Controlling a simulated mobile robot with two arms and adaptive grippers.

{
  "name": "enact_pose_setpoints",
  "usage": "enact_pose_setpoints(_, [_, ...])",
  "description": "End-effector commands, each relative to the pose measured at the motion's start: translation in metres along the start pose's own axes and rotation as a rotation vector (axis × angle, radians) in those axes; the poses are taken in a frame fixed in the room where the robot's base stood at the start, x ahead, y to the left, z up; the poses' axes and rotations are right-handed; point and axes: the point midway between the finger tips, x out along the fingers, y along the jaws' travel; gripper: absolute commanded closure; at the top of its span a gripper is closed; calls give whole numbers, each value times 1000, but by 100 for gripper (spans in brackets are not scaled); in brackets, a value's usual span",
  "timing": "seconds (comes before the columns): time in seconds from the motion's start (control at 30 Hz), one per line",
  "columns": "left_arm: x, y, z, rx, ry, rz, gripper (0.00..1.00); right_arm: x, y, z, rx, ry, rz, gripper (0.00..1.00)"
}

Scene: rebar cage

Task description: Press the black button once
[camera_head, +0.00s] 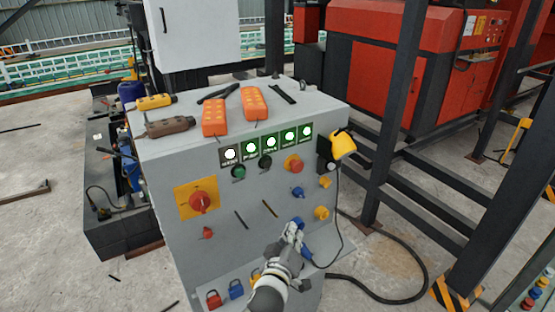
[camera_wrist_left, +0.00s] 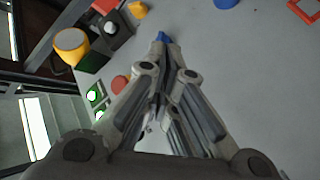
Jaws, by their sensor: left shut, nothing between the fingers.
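The black button (camera_head: 265,162) is a small round dark cap on the sloped front of the grey control cabinet (camera_head: 225,235), below the row of lit green-framed indicators. It stands between a green button (camera_head: 238,172) and a red mushroom button (camera_head: 293,164). My left gripper (camera_head: 291,231) is shut and empty in front of the cabinet's lower right part, below the black button and apart from it. In the left wrist view the shut fingers (camera_wrist_left: 161,52) point toward a blue knob (camera_wrist_left: 160,36). I cannot make out the black button there. My right gripper is not in view.
A red rotary switch on a yellow plate (camera_head: 197,202) is at the panel's left. A yellow handheld device (camera_head: 343,145) with a hanging cable is at its right edge. Orange remotes (camera_head: 214,118) lie on the cabinet top. Several padlocks (camera_head: 236,289) sit on the lower ledge.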

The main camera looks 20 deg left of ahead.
Motion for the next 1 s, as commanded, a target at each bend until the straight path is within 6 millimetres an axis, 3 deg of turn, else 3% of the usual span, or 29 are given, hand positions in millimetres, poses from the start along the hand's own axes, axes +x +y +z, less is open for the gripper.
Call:
enact_pose_setpoints(0.03, [-1,17,-24,-29,38,18,100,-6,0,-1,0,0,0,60])
enact_pose_setpoints(0.1, [-4,32,-48,-65,81,39,100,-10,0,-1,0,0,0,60])
enact_pose_setpoints(0.2, [-8,49,-76,-107,131,64,100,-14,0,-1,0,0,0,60])
enact_pose_setpoints(0.33, [-13,63,-100,-147,173,86,100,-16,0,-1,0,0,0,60])
enact_pose_setpoints(0.5, [-16,69,-110,-164,193,96,100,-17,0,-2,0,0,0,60])
enact_pose_setpoints(1.0, [-16,68,-110,-163,193,96,100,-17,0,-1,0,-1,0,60])
